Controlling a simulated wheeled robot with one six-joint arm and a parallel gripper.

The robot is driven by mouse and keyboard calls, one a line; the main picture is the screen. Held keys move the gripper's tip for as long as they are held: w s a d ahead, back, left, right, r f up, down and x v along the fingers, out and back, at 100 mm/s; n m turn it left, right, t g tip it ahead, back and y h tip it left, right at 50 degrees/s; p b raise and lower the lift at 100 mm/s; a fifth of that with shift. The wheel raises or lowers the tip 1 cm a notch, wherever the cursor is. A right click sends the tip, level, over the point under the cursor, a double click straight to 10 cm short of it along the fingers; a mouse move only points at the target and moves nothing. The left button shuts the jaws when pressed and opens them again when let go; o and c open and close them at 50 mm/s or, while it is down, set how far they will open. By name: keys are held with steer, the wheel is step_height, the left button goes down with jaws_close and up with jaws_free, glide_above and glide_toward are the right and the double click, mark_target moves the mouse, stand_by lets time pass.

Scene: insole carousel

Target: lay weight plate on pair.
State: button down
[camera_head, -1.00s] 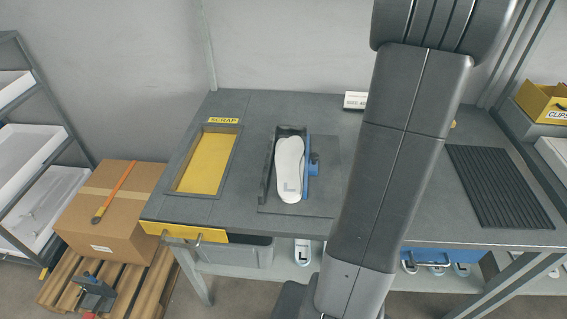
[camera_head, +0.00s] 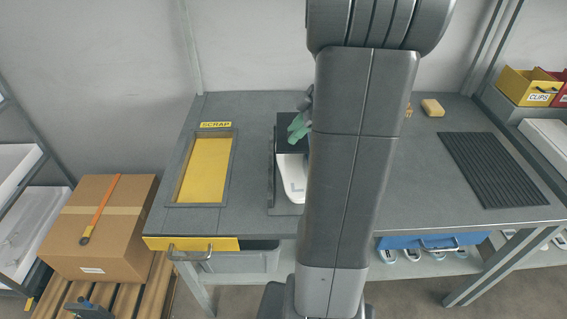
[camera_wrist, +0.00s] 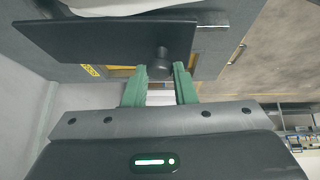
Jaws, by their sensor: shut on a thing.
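My gripper (camera_head: 299,128) has green fingers and is shut on the knob of the weight plate (camera_head: 287,133), a flat dark plate. In the wrist view the weight plate (camera_wrist: 100,40) spans the upper left, its knob between the fingers (camera_wrist: 161,72). In the camera_head view the plate covers the far part of the pair (camera_head: 292,178), white insoles lying in the dark fixture on the bench. The near end of the insoles shows; my arm hides their right side. I cannot tell whether the plate touches them. A pale edge, probably the insoles, shows in the wrist view.
The yellow scrap recess (camera_head: 204,170) is left of the fixture. A ribbed dark mat (camera_head: 493,168) and a yellow block (camera_head: 432,107) lie to the right. Bench space between is clear. A cardboard box (camera_head: 100,235) stands at the left.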

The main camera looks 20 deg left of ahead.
mark_target(299, 151)
steer(key=s, duration=0.1)
steer(key=s+d, duration=0.1)
steer(key=shift+s+r+t+p, duration=0.1)
steer(key=shift+s+t+p, duration=0.25)
steer(key=shift+t+p, duration=0.05)
step_height(299, 151, down, 5)
steer(key=shift+s+f, duration=0.1)
steer(key=shift+f, duration=2.4)
steer(key=c, duration=1.6)
jaws_free()
steer(key=shift+f, duration=0.15)
steer(key=o, duration=0.4)
